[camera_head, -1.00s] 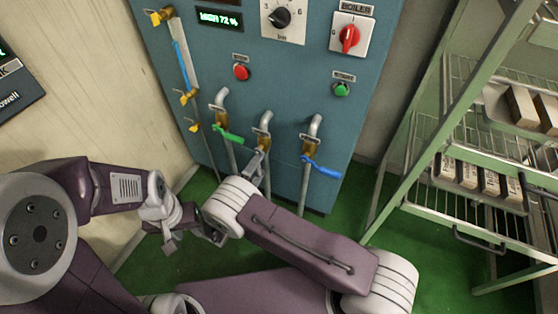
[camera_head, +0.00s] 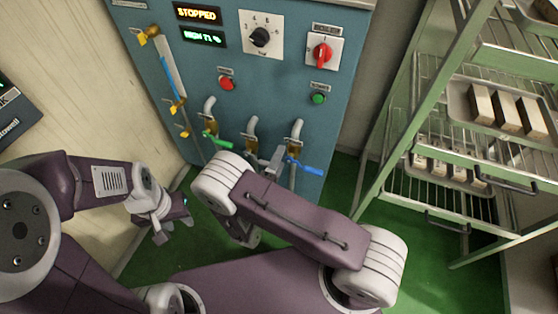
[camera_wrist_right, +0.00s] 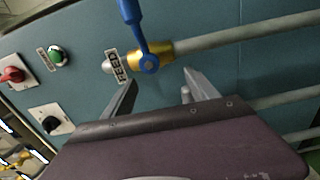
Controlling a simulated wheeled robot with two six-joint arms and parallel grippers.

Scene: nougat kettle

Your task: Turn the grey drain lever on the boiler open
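The blue-green boiler panel (camera_head: 195,60) has three bent pipes with brass valves. Green and blue levers show on the outer valves; the middle valve (camera_head: 250,142) is partly in view, and its grey lever is hidden behind my right arm or hard to tell apart from a gripper finger. My right gripper (camera_head: 275,160) is mostly hidden by its arm, beside the middle valve. In the right wrist view its two fingers (camera_wrist_right: 160,98) are apart, below the blue lever (camera_wrist_right: 132,12) and its FEED label. My left gripper (camera_head: 174,226) is apart from the valves, fingers spread and empty.
A green rack (camera_head: 405,110) with trays of boxes stands at the right. The panel carries a black dial (camera_head: 260,37), a red rotary switch (camera_head: 321,53), and red and green buttons. A wooden wall (camera_head: 70,90) is at the left. Green floor lies below.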

